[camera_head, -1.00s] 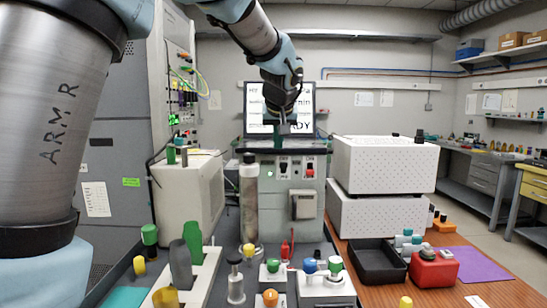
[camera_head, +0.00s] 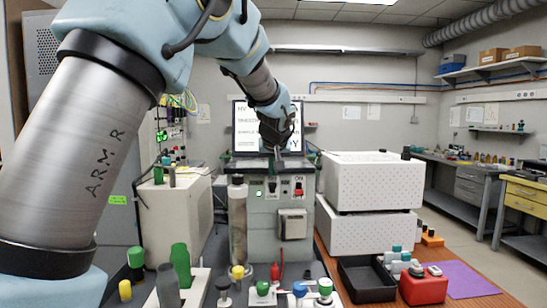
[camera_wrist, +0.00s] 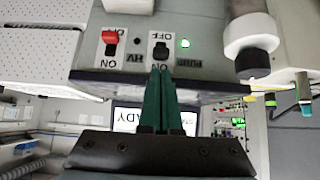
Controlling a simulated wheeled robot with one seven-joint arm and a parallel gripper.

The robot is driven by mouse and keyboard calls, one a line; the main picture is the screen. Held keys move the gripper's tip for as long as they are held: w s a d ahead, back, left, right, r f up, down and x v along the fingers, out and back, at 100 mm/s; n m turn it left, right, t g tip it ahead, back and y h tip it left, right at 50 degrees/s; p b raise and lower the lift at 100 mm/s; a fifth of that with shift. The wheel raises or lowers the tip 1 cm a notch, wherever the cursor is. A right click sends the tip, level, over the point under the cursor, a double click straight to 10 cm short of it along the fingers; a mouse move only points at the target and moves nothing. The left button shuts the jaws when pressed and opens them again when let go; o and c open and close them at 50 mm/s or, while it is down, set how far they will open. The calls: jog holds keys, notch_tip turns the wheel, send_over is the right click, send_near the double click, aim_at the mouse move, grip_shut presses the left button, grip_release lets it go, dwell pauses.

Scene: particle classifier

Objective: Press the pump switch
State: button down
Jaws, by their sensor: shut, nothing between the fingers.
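The pump switch (camera_head: 272,186) is a small black toggle on the front panel of the grey-green cabinet (camera_head: 255,215). In the wrist view, which is upside down, the pump switch (camera_wrist: 160,52) sits on a white OFF/ON plate, with a lit green lamp (camera_wrist: 184,43) beside it. My gripper (camera_head: 279,155) is shut and empty at the panel's top edge, just above the switch. In the wrist view the green fingertips of my gripper (camera_wrist: 162,70) point at the switch's ON side, very close to it. I cannot tell whether they touch.
A red HV switch (camera_wrist: 110,37) sits beside the pump switch. A monitor (camera_head: 245,130) stands behind the cabinet, and a vertical metal cylinder (camera_head: 238,225) stands at its front left. White perforated boxes (camera_head: 370,182) stand on the right. Valves with coloured knobs (camera_head: 325,287) stand in front.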

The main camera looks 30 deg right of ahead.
aim_at(272, 187)
jog(key=shift+p+x, duration=0.5)
jog(key=shift+x, duration=1.35)
jog(key=shift+f, duration=0.15)
notch_tip(272, 187, down, 3)
jog(key=b, duration=0.3)
jog(key=shift+r, duration=0.2)
jog(key=shift+s, duration=0.1)
